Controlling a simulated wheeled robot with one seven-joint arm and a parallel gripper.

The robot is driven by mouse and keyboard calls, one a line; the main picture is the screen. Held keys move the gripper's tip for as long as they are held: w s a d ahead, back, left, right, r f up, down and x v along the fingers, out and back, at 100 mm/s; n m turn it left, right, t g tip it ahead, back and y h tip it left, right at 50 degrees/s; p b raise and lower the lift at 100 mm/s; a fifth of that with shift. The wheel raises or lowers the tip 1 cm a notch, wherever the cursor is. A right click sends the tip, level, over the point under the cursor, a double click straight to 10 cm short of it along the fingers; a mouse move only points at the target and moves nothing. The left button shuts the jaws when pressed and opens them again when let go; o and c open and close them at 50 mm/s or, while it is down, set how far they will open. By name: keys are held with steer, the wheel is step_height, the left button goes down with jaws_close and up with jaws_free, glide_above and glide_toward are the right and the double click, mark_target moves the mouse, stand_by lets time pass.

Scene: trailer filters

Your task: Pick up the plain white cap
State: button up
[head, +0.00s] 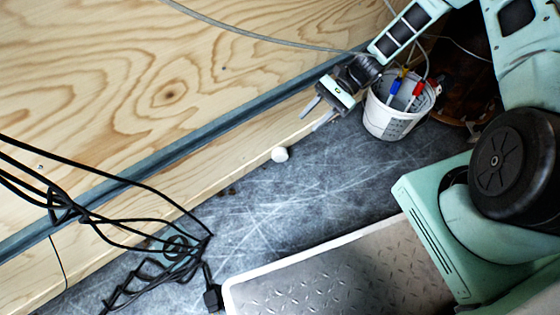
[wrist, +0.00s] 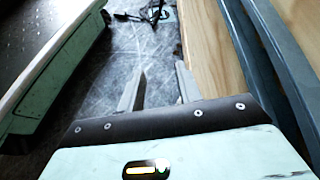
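The plain white cap (head: 280,154) is small and rounded. It lies on the scratched grey floor close to the foot of the wooden wall, near the middle of the head view. My gripper (head: 309,122) is above and to the right of it in the head view, apart from it. Its two fingers are spread with nothing between them, pointing down and left towards the cap's side. The open fingers also show in the wrist view (wrist: 161,70). I cannot make out the cap in the wrist view.
A white bucket (head: 392,124) with coloured pens or tools stands right of my gripper. Black cables (head: 180,248) lie at lower left. A light-rimmed tread-plate platform (head: 340,275) fills the lower middle. The wooden wall (head: 150,85) carries a grey rail (head: 130,172). Floor around the cap is clear.

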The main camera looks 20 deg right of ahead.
steer(key=w+d+f+m+t+y+b, duration=0.1)
steer(key=w+f+m+t+y+b, duration=0.2)
steer(key=f, duration=0.4)
steer(key=w+d+f+m+t+y+b, duration=0.1)
steer(key=d+f+m+t+y, duration=0.1)
steer(key=f+m+t+y, duration=0.25)
steer(key=h+b, duration=0.2)
steer(key=b, duration=0.4)
glide_toward(286, 151)
steer(key=shift+w+a+f+m+g+y, duration=0.15)
steer(key=shift+a+m, duration=0.1)
steer(key=shift+a, duration=0.15)
steer(key=shift+w+a+f+m+g+y, duration=0.1)
steer(key=shift+w+a+f+m, duration=0.1)
steer(key=shift+a, duration=0.15)
steer(key=shift+a+f, duration=0.1)
steer(key=shift+a, duration=0.1)
steer(key=shift+w+a, duration=0.1)
steer(key=shift+a, duration=0.3)
steer(key=a+b, duration=0.2)
steer(key=w+a+b, duration=0.1)
steer(key=a, duration=0.2)
steer(key=shift+a+b, duration=0.25)
steer(key=shift+b, duration=0.15)
steer(key=shift+w+a+r, duration=0.1)
steer(key=shift+a+r, duration=0.15)
steer(key=shift+a, duration=0.05)
steer(key=shift+c, duration=0.3)
steer(key=c, duration=0.6)
